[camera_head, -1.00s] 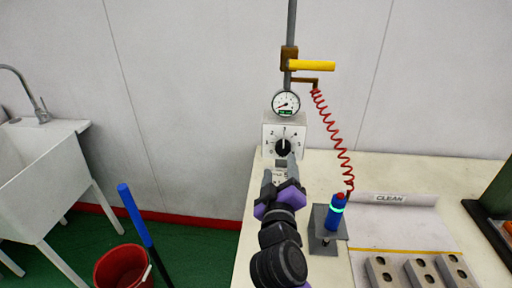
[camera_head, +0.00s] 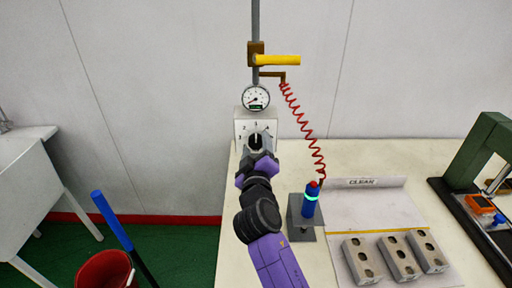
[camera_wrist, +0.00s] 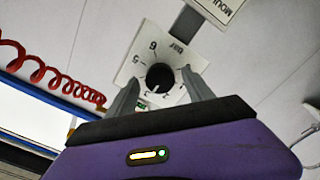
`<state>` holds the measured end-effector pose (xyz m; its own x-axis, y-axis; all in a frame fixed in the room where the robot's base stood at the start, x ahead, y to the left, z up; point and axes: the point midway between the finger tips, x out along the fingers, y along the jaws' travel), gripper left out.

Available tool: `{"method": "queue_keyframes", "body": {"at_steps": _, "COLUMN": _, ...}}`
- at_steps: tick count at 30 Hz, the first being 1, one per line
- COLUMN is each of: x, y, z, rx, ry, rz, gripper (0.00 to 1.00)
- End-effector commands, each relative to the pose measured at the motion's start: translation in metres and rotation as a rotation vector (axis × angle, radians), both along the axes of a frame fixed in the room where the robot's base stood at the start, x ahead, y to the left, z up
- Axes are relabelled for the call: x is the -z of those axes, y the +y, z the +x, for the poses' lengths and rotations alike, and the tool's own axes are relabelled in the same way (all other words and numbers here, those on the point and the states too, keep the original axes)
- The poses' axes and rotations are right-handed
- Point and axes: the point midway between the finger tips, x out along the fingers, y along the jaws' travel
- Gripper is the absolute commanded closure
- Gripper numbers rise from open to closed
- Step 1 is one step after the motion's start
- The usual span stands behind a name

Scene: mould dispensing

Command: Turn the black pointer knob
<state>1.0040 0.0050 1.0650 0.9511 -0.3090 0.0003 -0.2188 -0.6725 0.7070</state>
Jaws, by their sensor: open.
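The black pointer knob (camera_wrist: 159,77) sits at the middle of a white numbered dial plate (camera_wrist: 139,49) in the wrist view. In the head view the knob (camera_head: 256,141) shows just beyond my gripper, partly covered by it, on the box below a round gauge (camera_head: 256,98). My gripper (camera_wrist: 158,88) is open, with one finger on each side of the knob in the wrist view. Whether the fingers touch the knob cannot be told. The pointer's exact direction is hard to read.
A yellow lever (camera_head: 278,60) stands on the pipe above the gauge. A red coiled hose (camera_head: 304,128) hangs to the right, down to a blue nozzle (camera_head: 310,200) on a stand. Metal mould blocks (camera_head: 398,258) and a green press (camera_head: 474,155) are further right.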

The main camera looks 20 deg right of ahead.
Motion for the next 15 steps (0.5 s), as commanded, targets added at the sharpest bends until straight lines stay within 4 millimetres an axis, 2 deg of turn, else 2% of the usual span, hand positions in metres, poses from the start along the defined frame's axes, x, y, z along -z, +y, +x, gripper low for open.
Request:
{"method": "queue_keyframes", "body": {"at_steps": 1, "x": 0.0001, "y": 0.0000, "z": -0.0001, "rx": 0.000, "ry": 0.000, "rz": 0.000, "gripper": 0.39}}
{"method": "queue_keyframes", "body": {"at_steps": 2, "x": 0.0001, "y": 0.0001, "z": -0.0002, "rx": 0.000, "ry": 0.000, "rz": 0.000, "gripper": 0.45}}
{"method": "queue_keyframes", "body": {"at_steps": 10, "x": 0.0002, "y": 0.0003, "z": -0.0003, "rx": -0.001, "ry": 0.001, "rz": 0.000, "gripper": 0.98}}
{"method": "queue_keyframes", "body": {"at_steps": 15, "x": 0.0009, "y": 0.0005, "z": -0.0004, "rx": -0.001, "ry": -0.001, "rz": 0.006, "gripper": 1.00}}
